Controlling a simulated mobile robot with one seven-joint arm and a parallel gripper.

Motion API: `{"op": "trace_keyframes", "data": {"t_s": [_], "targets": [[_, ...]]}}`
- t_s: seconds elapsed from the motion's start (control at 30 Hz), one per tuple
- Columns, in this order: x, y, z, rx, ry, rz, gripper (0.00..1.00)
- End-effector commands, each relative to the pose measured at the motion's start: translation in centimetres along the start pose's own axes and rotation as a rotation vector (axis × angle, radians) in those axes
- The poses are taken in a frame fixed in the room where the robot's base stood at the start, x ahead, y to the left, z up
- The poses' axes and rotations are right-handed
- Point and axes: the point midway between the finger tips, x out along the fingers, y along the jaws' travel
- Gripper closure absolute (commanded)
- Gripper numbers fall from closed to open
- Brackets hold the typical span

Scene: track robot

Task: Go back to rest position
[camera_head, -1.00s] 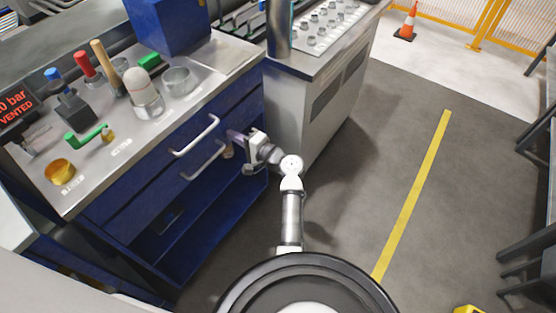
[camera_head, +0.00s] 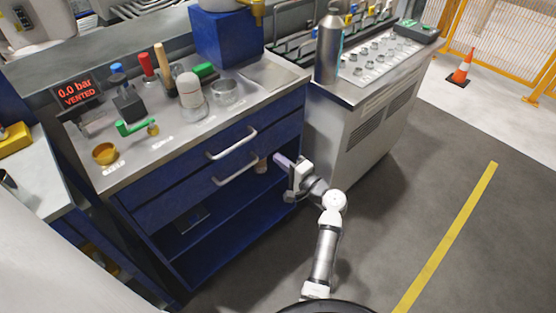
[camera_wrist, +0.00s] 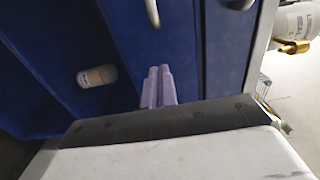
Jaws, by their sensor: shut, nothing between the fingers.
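My gripper (camera_head: 284,162) is in front of the blue cabinet (camera_head: 150,216), near its right end and just right of the lower drawer handle (camera_head: 236,173). In the wrist view the two pale purple fingers (camera_wrist: 158,86) are together with nothing between them. They point toward the cabinet's open shelf space. My white and grey arm runs from the gripper down to the bottom of the head view.
A small tan-and-white container (camera_wrist: 97,76) is in the cabinet's shelf space. A grey machine cabinet (camera_head: 365,130) stands close to the right of my gripper. The bench top (camera_head: 140,160) holds several tools and jars. The floor (camera_head: 420,220) to the right is clear.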

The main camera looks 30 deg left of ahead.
Motion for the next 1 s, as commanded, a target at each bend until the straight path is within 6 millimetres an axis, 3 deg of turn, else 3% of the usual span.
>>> {"op": "trace_keyframes", "data": {"t_s": [0.1, 0.3, 0.6, 0.77, 0.83, 0.93, 1.0], "targets": [[-3.4, 0.5, -0.2, 0.001, 0.009, 0.001, 1.00], [-7.1, 0.3, -0.1, 0.001, 0.007, 0.001, 1.00], [-8.9, 0.2, -0.1, 0.001, 0.005, 0.001, 1.00], [-8.7, 0.0, -0.1, -0.007, 0.006, 0.002, 1.00], [-7.3, -1.2, -0.2, -0.062, 0.017, 0.013, 1.00], [-3.9, -4.7, -0.2, -0.226, 0.061, 0.032, 1.00], [-0.9, -8.5, 0.1, -0.392, 0.113, 0.029, 1.00]]}}
